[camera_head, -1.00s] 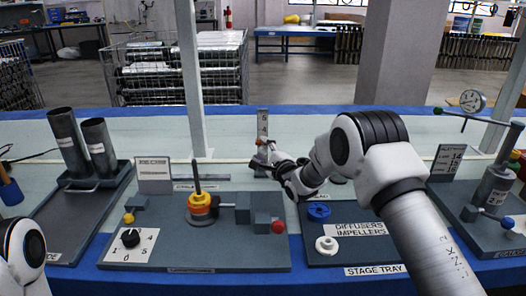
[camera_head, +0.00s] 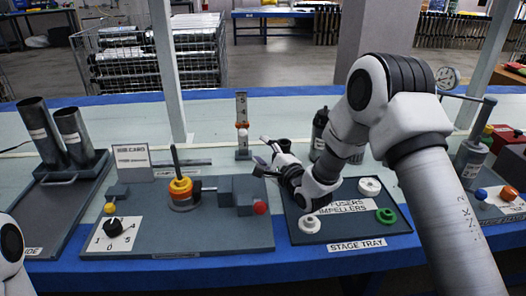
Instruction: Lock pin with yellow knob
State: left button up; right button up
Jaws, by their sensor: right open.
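The yellow knob (camera_head: 109,208) sits on the left part of the grey fixture plate (camera_head: 215,236), beside a small grey block (camera_head: 117,192). The pin itself is too small to make out. Right of it, a dark upright rod carries an orange and yellow ring stack (camera_head: 181,189). My right gripper (camera_head: 262,153) is open, with its fingers pointing left. It appears empty, above the plate's back right corner and well right of the knob. My left gripper is out of view; only a link of my left arm shows at the lower left.
A dial (camera_head: 112,225) lies in front of the knob. A red knob (camera_head: 260,208) is on the plate's right. The stage tray (camera_head: 345,235) holds white and green parts, partly hidden by my right arm. Two dark tubes (camera_head: 70,135) stand at left. A numbered gauge (camera_head: 242,125) stands behind.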

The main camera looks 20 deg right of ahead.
aim_at(110, 208)
jog(key=k+l, duration=0.15)
jog(key=k, duration=0.35)
jog(key=k+l, duration=0.15)
jog(key=k, duration=0.35)
